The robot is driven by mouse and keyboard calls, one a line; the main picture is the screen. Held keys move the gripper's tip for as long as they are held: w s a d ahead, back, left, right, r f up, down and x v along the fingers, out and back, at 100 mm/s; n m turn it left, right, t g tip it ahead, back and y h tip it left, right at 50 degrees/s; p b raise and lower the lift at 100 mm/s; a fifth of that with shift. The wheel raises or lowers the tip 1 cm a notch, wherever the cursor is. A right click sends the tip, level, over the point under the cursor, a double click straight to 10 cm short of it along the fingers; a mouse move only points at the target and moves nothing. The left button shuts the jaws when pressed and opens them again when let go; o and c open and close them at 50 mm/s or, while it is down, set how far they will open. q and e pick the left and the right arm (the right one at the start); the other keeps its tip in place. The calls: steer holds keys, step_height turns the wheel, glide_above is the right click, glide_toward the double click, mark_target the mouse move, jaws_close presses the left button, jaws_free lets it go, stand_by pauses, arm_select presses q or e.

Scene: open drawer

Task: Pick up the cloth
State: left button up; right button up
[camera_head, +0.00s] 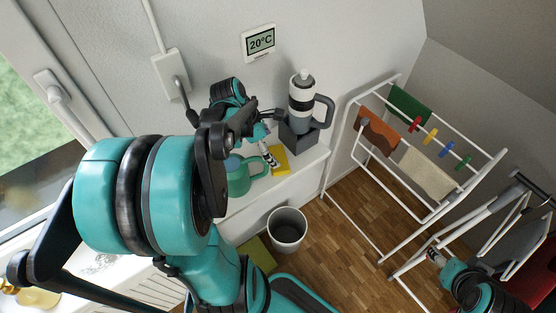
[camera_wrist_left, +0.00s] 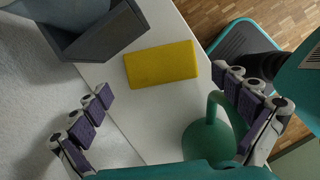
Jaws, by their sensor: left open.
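A yellow rectangular cloth (camera_wrist_left: 162,65) lies flat on the white ledge in the left wrist view. In the head view its edge (camera_head: 281,160) shows beside my left gripper (camera_head: 271,136), which partly covers it. My left gripper is open and empty. In the left wrist view its purple-padded fingers (camera_wrist_left: 170,86) stand wide apart, with the cloth beyond them and between their lines. No contact with the cloth shows. My right gripper (camera_head: 434,257) is at the lower right, near the drying rack; it is too small to tell its state.
A grey box (camera_wrist_left: 105,38) stands at the cloth's left, holding a grey jug (camera_head: 302,98). A bin (camera_head: 287,230) is on the floor. Orange, green and beige cloths hang on a white drying rack (camera_head: 341,204).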

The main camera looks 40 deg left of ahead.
mark_target(278, 157)
arm_select(q)
steer(key=b+x, duration=0.1)
steer(key=x, duration=0.1)
steer(key=b+x, duration=0.1)
steer(key=x, duration=0.2)
steer(key=shift+s+a+f, duration=0.1)
steer(key=shift+a, duration=0.15)
steer(key=shift+c, duration=0.6)
steer(key=c, duration=0.6)
step_height(278, 157, up, 18)
steer(key=p, duration=0.6)
steer(key=shift+d, duration=0.1)
